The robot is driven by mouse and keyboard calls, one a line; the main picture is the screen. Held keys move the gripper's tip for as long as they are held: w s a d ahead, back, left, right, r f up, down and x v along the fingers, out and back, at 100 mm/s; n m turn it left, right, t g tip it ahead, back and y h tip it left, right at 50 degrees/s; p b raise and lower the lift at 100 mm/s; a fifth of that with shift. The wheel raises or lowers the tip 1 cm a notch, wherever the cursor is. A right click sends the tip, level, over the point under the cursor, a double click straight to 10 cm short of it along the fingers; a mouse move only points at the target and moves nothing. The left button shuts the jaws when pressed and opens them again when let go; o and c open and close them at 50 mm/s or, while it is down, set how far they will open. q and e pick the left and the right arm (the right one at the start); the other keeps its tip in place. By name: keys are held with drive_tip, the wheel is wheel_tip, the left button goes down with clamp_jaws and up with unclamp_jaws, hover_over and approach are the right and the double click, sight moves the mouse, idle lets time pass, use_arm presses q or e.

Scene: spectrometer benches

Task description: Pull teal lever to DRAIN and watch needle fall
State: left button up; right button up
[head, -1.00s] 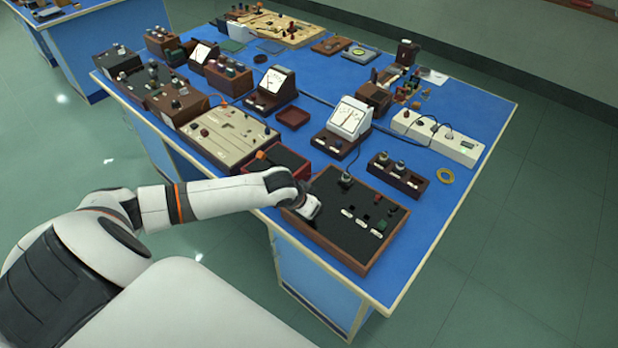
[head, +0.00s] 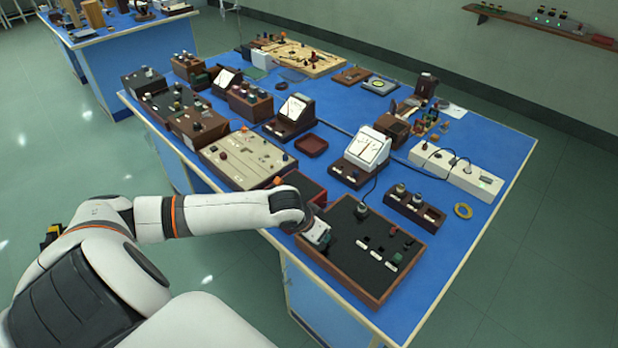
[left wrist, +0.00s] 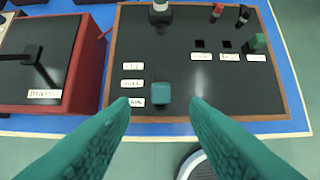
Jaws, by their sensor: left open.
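A teal lever knob (left wrist: 161,93) shows on a black panel (left wrist: 215,82) in the left wrist view. My left gripper (left wrist: 160,103) is open, with one teal finger on each side of the knob and gaps between. In the head view my left gripper (head: 322,240) is low over the left side of the wood-framed panel (head: 380,282) and hides the knob. A white-faced needle meter (head: 367,148) stands behind the panel; its reading is unclear. My right gripper is not in view.
A red box (left wrist: 75,60) with a black top and lever stands left of the panel. A green knob (left wrist: 257,42) and several labels are at the panel's right. A two-knob box (head: 414,208) and a white power strip (head: 455,170) stand behind it.

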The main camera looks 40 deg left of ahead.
use_arm(q)
drive_tip(key=v, duration=0.7)
idle(0.3)
